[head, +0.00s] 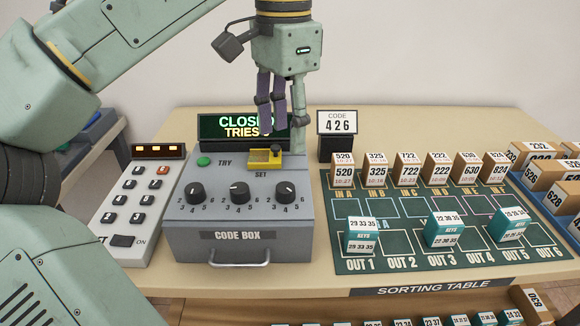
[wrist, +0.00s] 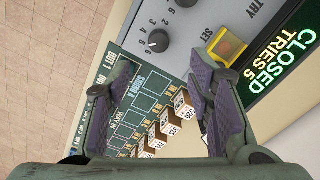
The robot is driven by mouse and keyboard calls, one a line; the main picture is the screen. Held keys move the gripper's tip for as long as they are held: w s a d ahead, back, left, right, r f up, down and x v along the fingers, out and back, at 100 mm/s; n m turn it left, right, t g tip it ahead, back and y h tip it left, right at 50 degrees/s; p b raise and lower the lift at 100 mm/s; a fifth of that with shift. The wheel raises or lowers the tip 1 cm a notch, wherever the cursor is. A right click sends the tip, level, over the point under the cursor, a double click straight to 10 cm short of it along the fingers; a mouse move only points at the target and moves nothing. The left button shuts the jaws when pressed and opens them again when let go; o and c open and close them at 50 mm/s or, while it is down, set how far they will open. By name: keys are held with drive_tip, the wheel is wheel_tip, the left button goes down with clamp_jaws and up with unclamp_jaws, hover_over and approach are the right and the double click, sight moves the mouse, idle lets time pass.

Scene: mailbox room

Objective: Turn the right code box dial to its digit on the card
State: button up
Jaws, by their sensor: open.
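The grey code box (head: 240,245) stands on the table with three black dials in a row, each ringed by digits. Its right dial (head: 285,192) also shows in the wrist view (wrist: 158,40), clear of my fingers; I cannot read its pointer surely. The code card (head: 338,122) behind the box reads 426, so its right digit is 6. My gripper (head: 283,138) is open and empty, above the back right of the box, near the yellow SET switch (head: 264,160). In the wrist view its fingers (wrist: 155,82) are spread apart.
The display (head: 235,127) reads CLOSED, TRIES 5. A green TRY button (head: 204,161) is on the box. A keypad (head: 135,205) stands at left. At right, a green sorting mat (head: 400,262) holds several small boxes, with blue trays (head: 555,185) beyond.

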sight(286, 187)
wheel_tip(286, 187, down, 10)
drive_tip(key=shift+s+f, duration=0.1)
drive_tip(key=shift+f, duration=0.15)
drive_tip(key=shift+c, duration=0.4)
clamp_jaws()
idle(0.3)
drive_tip(key=shift+r+n, duration=0.15)
drive_tip(key=shift+n, duration=0.15)
drive_tip(key=n+p, duration=0.2)
drive_tip(key=shift+n, duration=0.4)
drive_tip(key=shift+n+p, duration=1.5)
drive_tip(key=shift+n, duration=0.7)
